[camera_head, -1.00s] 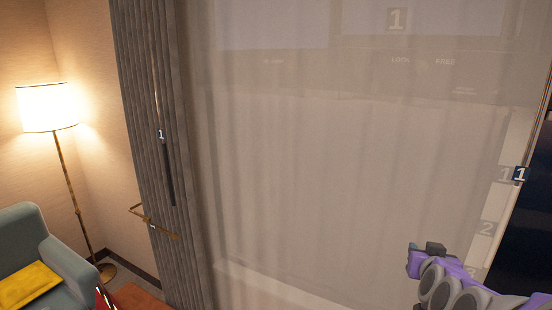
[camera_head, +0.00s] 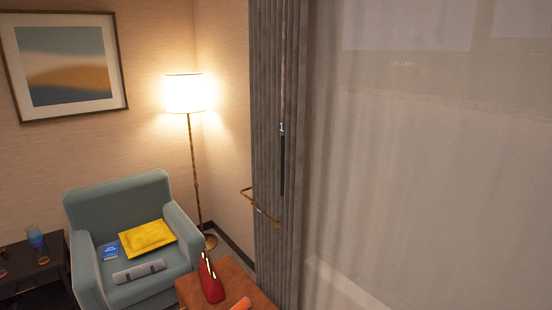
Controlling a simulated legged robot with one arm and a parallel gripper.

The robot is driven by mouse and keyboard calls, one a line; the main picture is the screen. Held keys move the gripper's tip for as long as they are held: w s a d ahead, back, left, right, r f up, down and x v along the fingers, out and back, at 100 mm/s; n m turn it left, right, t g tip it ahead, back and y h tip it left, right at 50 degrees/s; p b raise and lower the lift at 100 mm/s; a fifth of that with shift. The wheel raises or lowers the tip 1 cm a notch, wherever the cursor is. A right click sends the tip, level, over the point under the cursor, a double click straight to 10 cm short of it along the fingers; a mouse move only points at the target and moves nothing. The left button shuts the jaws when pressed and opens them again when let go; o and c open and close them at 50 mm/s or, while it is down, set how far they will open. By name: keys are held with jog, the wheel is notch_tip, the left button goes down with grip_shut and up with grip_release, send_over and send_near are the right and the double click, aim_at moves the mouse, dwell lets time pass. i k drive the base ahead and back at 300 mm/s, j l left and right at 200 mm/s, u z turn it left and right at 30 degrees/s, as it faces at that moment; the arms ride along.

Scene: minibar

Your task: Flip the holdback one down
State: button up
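A brass holdback (camera_head: 260,206) is mounted beside the gathered grey curtain (camera_head: 278,90). Its bar reaches across the front of the curtain at about two thirds of the picture height, with its left end bent up near the wall. A dark wand (camera_head: 282,165) hangs in front of the curtain above the holdback, with a small tag marked 1 (camera_head: 281,128) at its top. I cannot read any number on the holdback itself. My gripper is not in view.
A sheer curtain (camera_head: 420,170) fills the right side. An orange-brown table (camera_head: 235,280) with a red object (camera_head: 210,280) stands below the holdback. A lit floor lamp (camera_head: 186,95) stands in the corner.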

aim_at(277, 225)
jog(key=i+j+u, duration=0.15)
jog(key=i, duration=0.7)
jog(key=i+j+u, duration=0.1)
jog(key=i, duration=0.7)
